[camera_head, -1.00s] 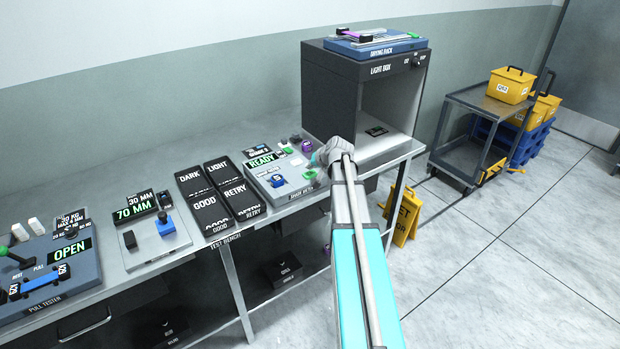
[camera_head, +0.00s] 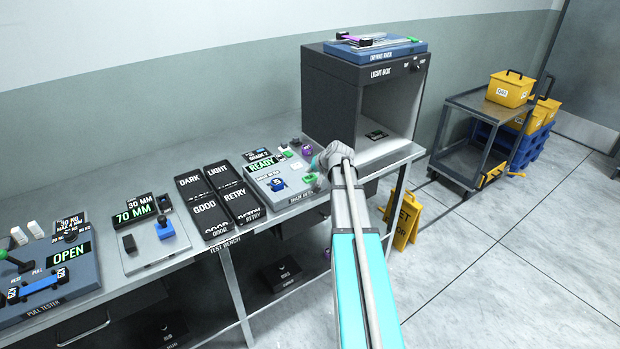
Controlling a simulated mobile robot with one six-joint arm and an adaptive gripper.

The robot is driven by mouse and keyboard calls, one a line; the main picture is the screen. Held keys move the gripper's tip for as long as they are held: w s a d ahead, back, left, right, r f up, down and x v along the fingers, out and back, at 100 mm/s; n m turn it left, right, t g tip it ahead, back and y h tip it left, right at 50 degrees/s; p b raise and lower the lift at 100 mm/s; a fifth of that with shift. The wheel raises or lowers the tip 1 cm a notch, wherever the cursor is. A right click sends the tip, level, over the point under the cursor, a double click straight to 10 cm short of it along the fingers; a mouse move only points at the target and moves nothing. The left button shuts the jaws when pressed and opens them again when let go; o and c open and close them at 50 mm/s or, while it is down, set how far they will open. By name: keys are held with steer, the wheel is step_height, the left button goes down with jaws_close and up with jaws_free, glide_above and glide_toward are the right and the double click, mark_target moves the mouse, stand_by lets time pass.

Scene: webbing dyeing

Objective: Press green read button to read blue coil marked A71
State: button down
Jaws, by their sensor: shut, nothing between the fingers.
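The shade meter (camera_head: 290,197) stands on the bench left of the light box, and its display (camera_head: 263,163) reads READY in green. A blue coil (camera_head: 277,184) sits on the meter's front; its marking is too small to read. The green button (camera_head: 310,178) is at the meter's right side, uncovered.
The light box (camera_head: 336,110) stands close to the right. Black GOOD and RETRY trays (camera_head: 241,200) are left of the meter. A yellow floor sign (camera_head: 404,219) stands by the bench end.

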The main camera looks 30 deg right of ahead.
mark_target(310, 178)
steer(key=shift+f, duration=0.15)
stand_by(0.5)
steer(key=shift+f+b, duration=0.3)
steer(key=shift+b, duration=0.15)
steer(key=shift+f+b, duration=0.4)
steer(key=shift+b, duration=0.05)
stand_by(0.9)
steer(key=shift+r, duration=0.1)
steer(key=shift+r+p, duration=0.8)
steer(key=shift+p, duration=0.15)
steer(key=shift+r, duration=0.1)
steer(key=shift+r+p, duration=2.4)
steer(key=shift+p, duration=0.1)
